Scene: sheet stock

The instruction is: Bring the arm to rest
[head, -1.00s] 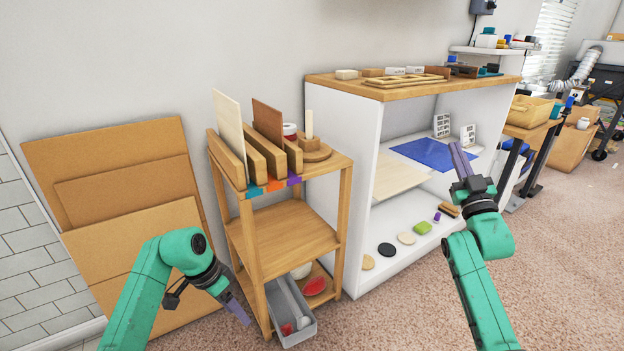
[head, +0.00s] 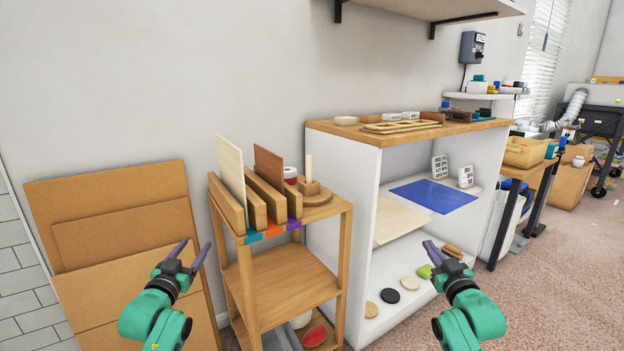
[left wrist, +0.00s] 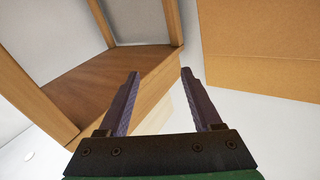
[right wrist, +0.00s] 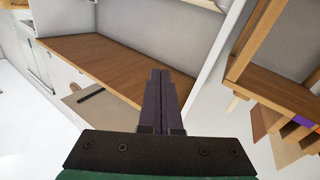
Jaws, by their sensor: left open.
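My left gripper (head: 196,243) is raised in front of the cardboard sheets, left of the wooden rack. Its two purple fingers stand apart with nothing between them, as the left wrist view (left wrist: 161,73) also shows. My right gripper (head: 430,243) is raised in front of the white cabinet's lower opening. In the right wrist view (right wrist: 160,71) its fingers lie together, with no object seen between them. Both arms come up from the bottom of the head view and touch nothing that I can see.
The wooden rack (head: 290,264) holds upright boards and stands between my grippers. The white cabinet (head: 342,185) has a blue sheet (head: 434,195) inside and several small discs low down. Cardboard sheets (head: 120,240) lean on the wall. Carpet (head: 560,290) is open at right.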

